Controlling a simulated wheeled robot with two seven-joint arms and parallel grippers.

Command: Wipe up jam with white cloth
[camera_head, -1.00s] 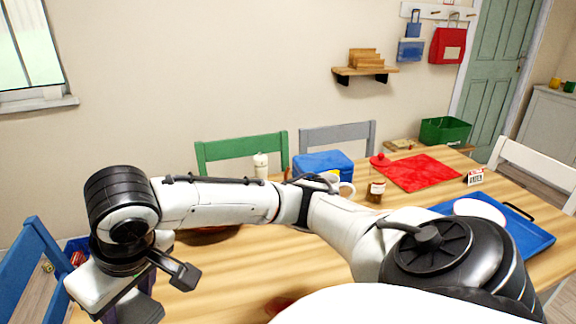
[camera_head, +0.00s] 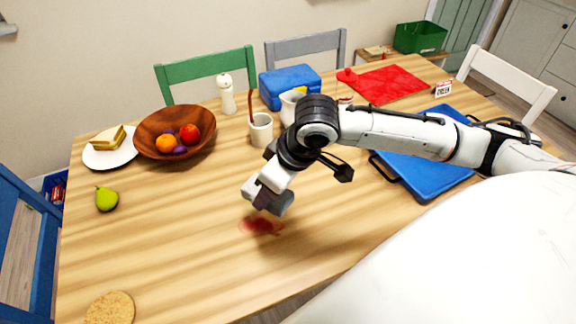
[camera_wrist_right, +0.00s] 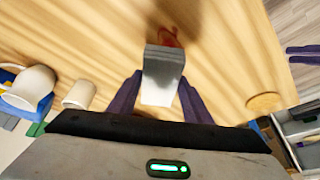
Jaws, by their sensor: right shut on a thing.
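The jam (camera_head: 262,226) is a red smear on the bare wooden table top, in the middle of the head view. My right gripper (camera_head: 265,202) is just above and behind it, pointing down. In the right wrist view, the white cloth (camera_wrist_right: 163,75) is a folded, block-like piece held between the purple fingers of my right gripper (camera_wrist_right: 160,92). Part of the red jam (camera_wrist_right: 168,36) shows just beyond the cloth's far end. I cannot tell whether the cloth touches the table. My left gripper is not in view.
A white mug (camera_head: 261,130), a wooden fruit bowl (camera_head: 150,128) and a pepper mill (camera_head: 227,95) stand behind. A pear (camera_head: 106,199) lies left, and a round cork mat (camera_head: 110,309) front left. A blue tray (camera_head: 425,178) lies right. The table around the jam is clear.

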